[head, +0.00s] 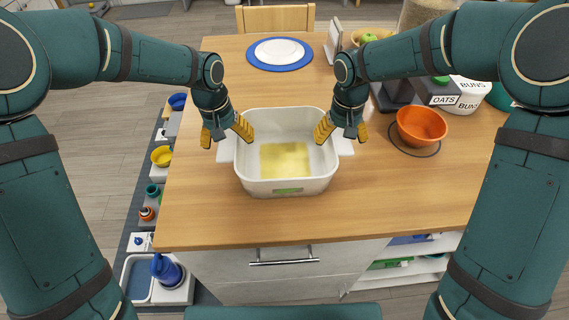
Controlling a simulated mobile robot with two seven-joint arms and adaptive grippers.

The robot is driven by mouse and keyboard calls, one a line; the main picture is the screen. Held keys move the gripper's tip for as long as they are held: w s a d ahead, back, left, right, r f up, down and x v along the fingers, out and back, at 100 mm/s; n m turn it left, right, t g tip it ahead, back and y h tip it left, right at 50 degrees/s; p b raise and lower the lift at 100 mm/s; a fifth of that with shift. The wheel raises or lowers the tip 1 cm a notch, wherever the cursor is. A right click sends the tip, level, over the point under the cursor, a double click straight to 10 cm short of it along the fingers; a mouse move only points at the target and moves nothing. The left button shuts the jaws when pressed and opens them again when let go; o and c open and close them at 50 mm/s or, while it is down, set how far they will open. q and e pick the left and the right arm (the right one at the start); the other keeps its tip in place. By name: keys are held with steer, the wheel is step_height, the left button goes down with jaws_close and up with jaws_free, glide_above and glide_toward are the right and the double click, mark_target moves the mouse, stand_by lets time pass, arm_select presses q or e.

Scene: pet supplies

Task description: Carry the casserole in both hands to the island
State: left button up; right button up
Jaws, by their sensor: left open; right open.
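The casserole (287,186) is a white, deep rectangular dish with rounded corners, a yellow patch on its inside floor and a small green mark on its front. It stands on a wooden worktop (400,200), with a pale handle tab on each side. My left gripper (225,136) is open at its left side, its yellow fingers around the left wall and tab. My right gripper (340,132) is open at its right side, its fingers around the right wall and tab. Whether the fingers touch the dish cannot be told. Which surface is the island is not clear.
An orange bowl (422,124) sits on a dark round mat at the right. A white plate on a blue mat (279,53) lies at the back, with a wooden chair (275,18) behind. Tubs and a box labelled OATS (443,99) stand back right. Low shelving with bowls lies left.

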steer(key=shift+r, duration=0.15)
arm_select(q)
step_height(320, 180, up, 12)
steer(key=a, duration=0.1)
arm_select(e)
step_height(320, 180, up, 12)
stand_by(0.6)
arm_select(q)
steer(key=shift+s+a, duration=0.1)
stand_by(0.3)
